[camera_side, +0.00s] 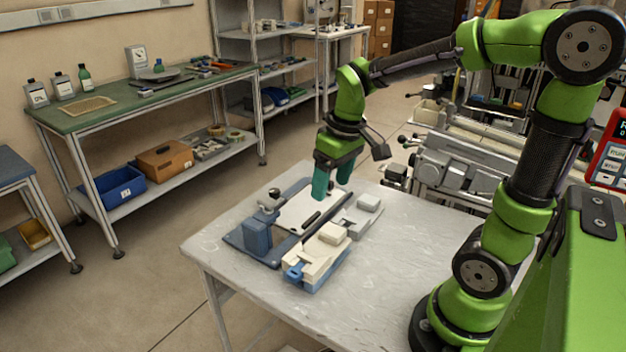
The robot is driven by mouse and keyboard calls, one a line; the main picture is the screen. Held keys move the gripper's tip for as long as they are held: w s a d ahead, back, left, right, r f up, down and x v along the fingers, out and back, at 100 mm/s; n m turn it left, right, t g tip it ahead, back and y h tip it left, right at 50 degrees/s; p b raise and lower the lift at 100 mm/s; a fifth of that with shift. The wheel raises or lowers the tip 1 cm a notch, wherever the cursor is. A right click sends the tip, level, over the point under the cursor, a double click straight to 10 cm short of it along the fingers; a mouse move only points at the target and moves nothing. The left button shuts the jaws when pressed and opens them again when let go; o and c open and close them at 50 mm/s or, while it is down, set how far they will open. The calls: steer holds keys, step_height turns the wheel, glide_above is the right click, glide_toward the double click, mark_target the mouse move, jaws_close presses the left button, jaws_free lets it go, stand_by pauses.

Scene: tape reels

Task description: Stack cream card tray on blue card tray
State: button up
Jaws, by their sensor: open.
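A cream piece (324,252), likely the cream card tray, is at the front of the white table. Blue (318,284) shows under and in front of it, likely the blue card tray; the cream piece appears to rest on it. Whether it is fully seated is too small to tell. A small cream block (333,232) is at its back end. My gripper (332,190), with teal fingers pointing down, is open above the back part of the table. It is apart from the cream and blue pieces, and I see nothing between its fingers.
A blue-based fixture (257,238) with a pale plate (303,208) and a dark bar stands left of the trays. A grey piece with a pale block (368,202) lies to the right. The white table (400,255) is clear at its right and front.

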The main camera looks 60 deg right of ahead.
steer(key=s+a+r+m+t+y, duration=0.1)
steer(key=s+a+r+m+t, duration=0.1)
steer(key=s+a+r+t, duration=0.3)
steer(key=s+a, duration=0.1)
steer(key=a, duration=0.2)
steer(key=shift+s+a+m+y, duration=0.15)
steer(key=shift+s+m+y, duration=0.2)
steer(key=shift+m+y, duration=0.05)
